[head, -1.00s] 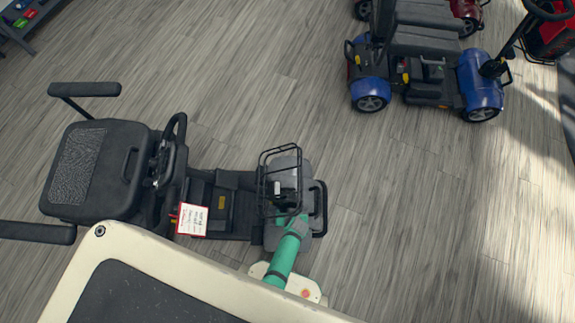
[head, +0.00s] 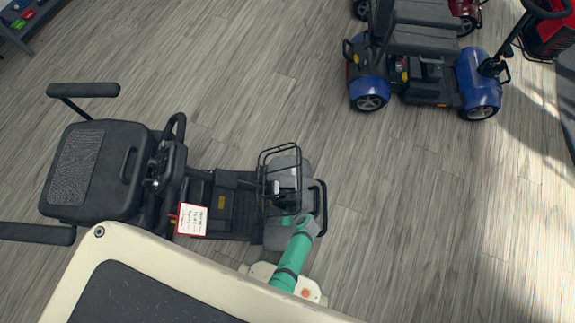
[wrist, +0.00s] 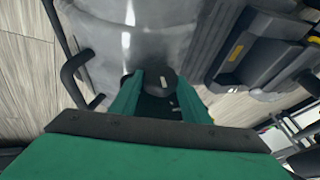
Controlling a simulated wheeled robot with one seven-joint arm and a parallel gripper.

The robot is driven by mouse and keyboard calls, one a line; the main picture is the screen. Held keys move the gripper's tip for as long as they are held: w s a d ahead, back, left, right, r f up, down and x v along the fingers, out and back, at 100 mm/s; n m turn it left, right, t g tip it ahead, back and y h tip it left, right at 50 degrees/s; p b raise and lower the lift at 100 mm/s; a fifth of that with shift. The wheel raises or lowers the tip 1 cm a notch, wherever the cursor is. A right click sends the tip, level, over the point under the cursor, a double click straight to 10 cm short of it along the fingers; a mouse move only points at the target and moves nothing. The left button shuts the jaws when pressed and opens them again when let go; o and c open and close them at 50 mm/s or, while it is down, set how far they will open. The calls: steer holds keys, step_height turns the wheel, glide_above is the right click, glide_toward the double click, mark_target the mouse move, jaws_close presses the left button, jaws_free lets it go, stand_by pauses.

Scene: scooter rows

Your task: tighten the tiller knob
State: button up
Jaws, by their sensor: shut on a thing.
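The grey and black scooter (head: 225,190) stands in front of me, with its seat at the left and its front end at the right. In the wrist view a small dark round knob (wrist: 168,77) sits between the green fingers of my gripper (wrist: 157,80), which is shut on it. The fingers hide part of the knob. In the head view my green arm reaches to the scooter's front beside the wire basket (head: 279,170). The fingers and knob cannot be made out clearly there.
A red-edged white card (head: 193,220) lies by the scooter's footboard. A blue scooter (head: 481,85) stands at the upper right, with a red one (head: 466,12) behind it. Open wooden floor (head: 400,220) lies to the right.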

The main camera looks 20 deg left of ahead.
steer(key=y, duration=0.1)
steer(key=g+y, duration=0.1)
steer(key=m+y, duration=0.1)
steer(key=y, duration=0.1)
steer(key=shift+d+f, duration=0.25)
steer(key=shift+d, duration=0.1)
steer(key=shift+g+y, duration=0.3)
steer(key=shift+y, duration=0.1)
steer(key=shift+d+f, duration=0.1)
steer(key=o, duration=1)
steer(key=shift+o, duration=0.2)
steer(key=v, duration=1)
steer(key=shift+d, duration=0.4)
